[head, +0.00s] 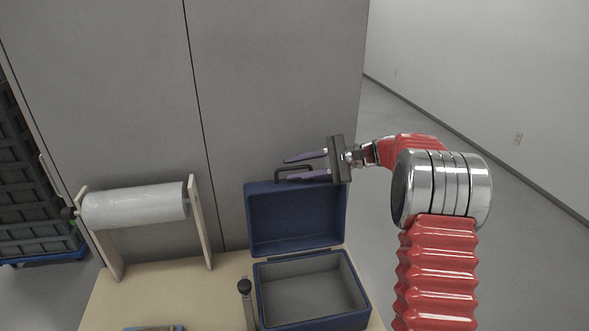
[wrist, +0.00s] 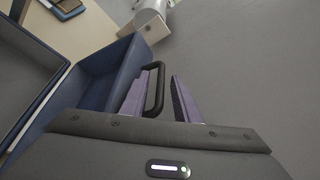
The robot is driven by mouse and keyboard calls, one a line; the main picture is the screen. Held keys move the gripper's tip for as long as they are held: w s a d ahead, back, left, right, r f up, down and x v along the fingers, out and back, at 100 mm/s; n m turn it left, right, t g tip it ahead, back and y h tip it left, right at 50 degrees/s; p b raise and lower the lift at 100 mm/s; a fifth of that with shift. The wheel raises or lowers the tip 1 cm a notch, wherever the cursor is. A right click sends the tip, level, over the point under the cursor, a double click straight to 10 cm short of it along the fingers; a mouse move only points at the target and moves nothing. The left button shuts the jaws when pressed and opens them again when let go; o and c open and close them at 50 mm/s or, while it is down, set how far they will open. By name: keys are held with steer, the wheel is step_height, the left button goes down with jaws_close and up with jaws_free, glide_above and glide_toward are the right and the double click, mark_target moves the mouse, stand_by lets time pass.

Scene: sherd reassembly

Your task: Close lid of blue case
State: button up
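The blue case (head: 313,323) stands on the table with its grey-lined inside empty. Its lid (head: 297,220) is up, hinged at the back; blue walls of the lid (wrist: 112,82) also show in the wrist view. A black handle (head: 280,174) is on the lid's upper edge, and it shows in the wrist view (wrist: 155,85). My gripper (head: 287,169) is open at the lid's top. Its two purple fingers (wrist: 160,78) lie on either side of the handle, with a gap on the right. I cannot tell whether the left finger touches it.
A white roll on a wooden stand (head: 136,207) is left of the case. A dark-knobbed upright post (head: 246,300) stands close to the case's left side. A flat item (head: 153,328) lies at the table's front. A grey partition (head: 280,80) rises behind the table.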

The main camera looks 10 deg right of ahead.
steer(key=shift+a, duration=0.25)
steer(key=shift+c, duration=0.7)
jaws_close()
steer(key=shift+f, duration=0.1)
